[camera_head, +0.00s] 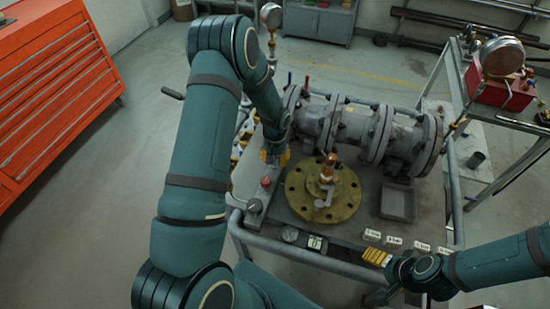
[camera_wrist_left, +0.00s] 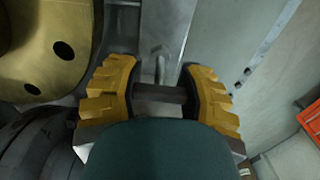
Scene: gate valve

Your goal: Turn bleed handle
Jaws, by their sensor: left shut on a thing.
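My left gripper (camera_head: 275,155) is low beside the left end of the grey valve body (camera_head: 352,128). In the left wrist view, its yellow ridged fingers (camera_wrist_left: 158,92) are on either side of a short dark bar (camera_wrist_left: 160,93), shut on it. A thin grey stem shows behind the bar. This looks like the bleed handle; the arm hides it in the head view. My right gripper (camera_head: 376,257) is at the front right edge of the bench, its yellow fingers small; whether they are open is unclear.
A round brass flange (camera_head: 295,205) with bolt holes lies on the bench, close to my left gripper; it also shows in the left wrist view (camera_wrist_left: 45,50). A grey tray (camera_head: 397,204) sits right of it. White labels (camera_head: 393,241) line the front. A red cabinet (camera_head: 55,85) stands left.

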